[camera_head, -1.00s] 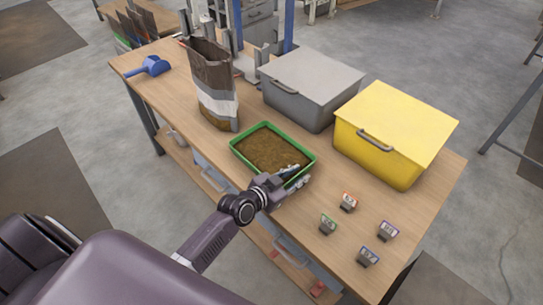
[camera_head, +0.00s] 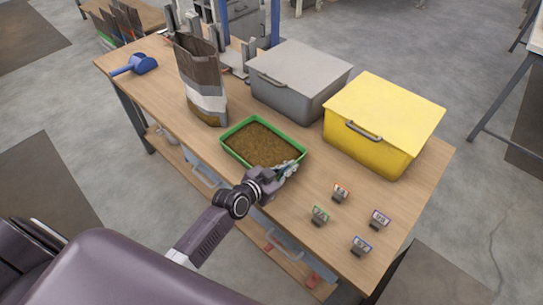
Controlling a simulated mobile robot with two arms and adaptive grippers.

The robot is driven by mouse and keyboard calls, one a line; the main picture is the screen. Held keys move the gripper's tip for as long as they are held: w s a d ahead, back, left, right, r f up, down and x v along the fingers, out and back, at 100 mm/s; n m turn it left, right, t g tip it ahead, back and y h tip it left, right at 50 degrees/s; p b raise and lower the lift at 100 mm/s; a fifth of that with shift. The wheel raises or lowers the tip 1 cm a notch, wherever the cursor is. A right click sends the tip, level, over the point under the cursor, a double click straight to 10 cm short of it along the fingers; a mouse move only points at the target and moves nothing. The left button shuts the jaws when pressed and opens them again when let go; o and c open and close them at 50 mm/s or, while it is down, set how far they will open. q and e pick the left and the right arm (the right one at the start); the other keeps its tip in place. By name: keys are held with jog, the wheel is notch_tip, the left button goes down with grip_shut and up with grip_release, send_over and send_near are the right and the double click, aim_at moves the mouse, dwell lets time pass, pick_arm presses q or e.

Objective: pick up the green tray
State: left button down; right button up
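The green tray (camera_head: 232,152) lies on the wooden workbench, filled with brown pellets (camera_head: 258,145). My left gripper (camera_head: 287,171) is at the tray's near right corner, with its fingers at the rim. The gripper hides part of that corner. Whether the fingers are closed on the rim or only beside it I cannot tell. The tray looks level and I see no clear gap under it. My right gripper is not in view.
On the workbench (camera_head: 300,232), a brown-and-white bag (camera_head: 203,85) stands behind the tray. A grey lidded bin (camera_head: 300,75) and a yellow lidded bin (camera_head: 382,120) stand to the right. Several small number tags (camera_head: 320,215) stand at the front right. A blue scoop (camera_head: 136,65) lies far left.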

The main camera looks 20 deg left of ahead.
pick_arm(q)
jog(key=shift+r, duration=0.2)
notch_tip(320, 180, up, 20)
jog(key=shift+a+f, duration=0.1)
jog(key=shift+f, duration=0.05)
dwell(0.8)
jog(key=s+a+f+m+g+h, duration=0.1)
jog(key=s+a+m+h, duration=0.25)
jog(key=s, duration=0.45)
jog(key=s+d+r+m+g+h, duration=0.1)
jog(key=s+r+m+g+h, duration=0.2)
jog(key=s, duration=0.7)
notch_tip(320, 180, up, 3)
jog(key=shift+d+f+m+g, duration=0.1)
jog(key=shift+d+m+g, duration=0.2)
jog(key=shift+m+g, duration=0.2)
